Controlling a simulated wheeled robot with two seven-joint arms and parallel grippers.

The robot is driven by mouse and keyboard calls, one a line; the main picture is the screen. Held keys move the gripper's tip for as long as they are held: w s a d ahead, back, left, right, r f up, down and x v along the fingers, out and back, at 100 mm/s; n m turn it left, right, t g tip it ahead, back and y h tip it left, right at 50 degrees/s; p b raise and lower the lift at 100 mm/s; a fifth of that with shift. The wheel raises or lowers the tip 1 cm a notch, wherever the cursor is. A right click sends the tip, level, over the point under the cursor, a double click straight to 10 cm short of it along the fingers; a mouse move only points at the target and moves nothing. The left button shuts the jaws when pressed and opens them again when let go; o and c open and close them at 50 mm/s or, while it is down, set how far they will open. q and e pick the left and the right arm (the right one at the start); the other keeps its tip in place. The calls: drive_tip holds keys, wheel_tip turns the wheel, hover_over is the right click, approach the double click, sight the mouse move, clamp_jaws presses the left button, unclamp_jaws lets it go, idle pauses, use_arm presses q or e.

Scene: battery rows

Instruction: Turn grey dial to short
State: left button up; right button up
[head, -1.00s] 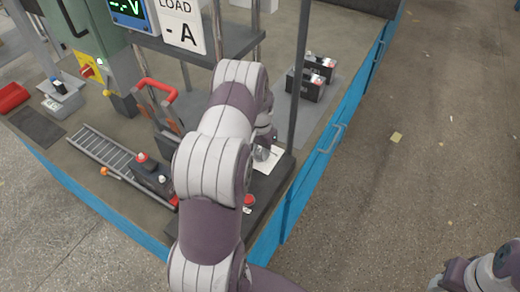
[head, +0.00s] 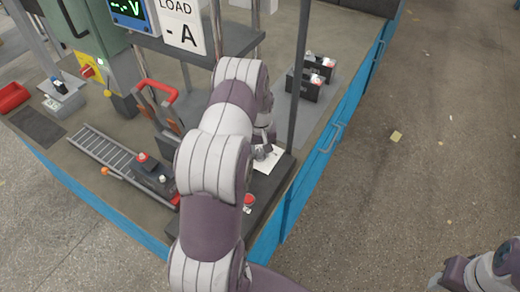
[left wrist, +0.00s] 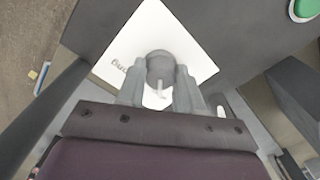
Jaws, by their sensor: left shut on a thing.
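The grey dial (left wrist: 160,68) sits on a white label plate (left wrist: 190,35) in the left wrist view. A small pale pointer on it points toward the bottom of that picture. Upside-down lettering, partly covered, shows on the plate left of the dial; I cannot read it fully. My left gripper (left wrist: 160,92) is shut on the dial, one finger on each side. In the head view, my left gripper (head: 264,152) is at the white plate (head: 270,160), and the dial is mostly hidden there. Part of my right arm's end (head: 455,272) shows at the lower right; its jaws are unclear.
A red button (head: 249,200) is on the dark panel near the dial, and a green button (left wrist: 305,8) shows in the wrist view. A dark post (head: 299,85) rises close beside the gripper. Black batteries (head: 306,84) stand behind. A red-handled lever (head: 158,88) is left.

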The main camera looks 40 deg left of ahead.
sight(260, 151)
use_arm(q)
drive_tip(key=shift+r, duration=0.1)
idle(0.3)
drive_tip(key=o, duration=1)
drive_tip(key=shift+o, duration=0.2)
wheel_tip(260, 151, up, 13)
drive_tip(key=shift+b, duration=0.4)
drive_tip(key=shift+w+f, duration=0.1)
drive_tip(key=shift+f, duration=0.1)
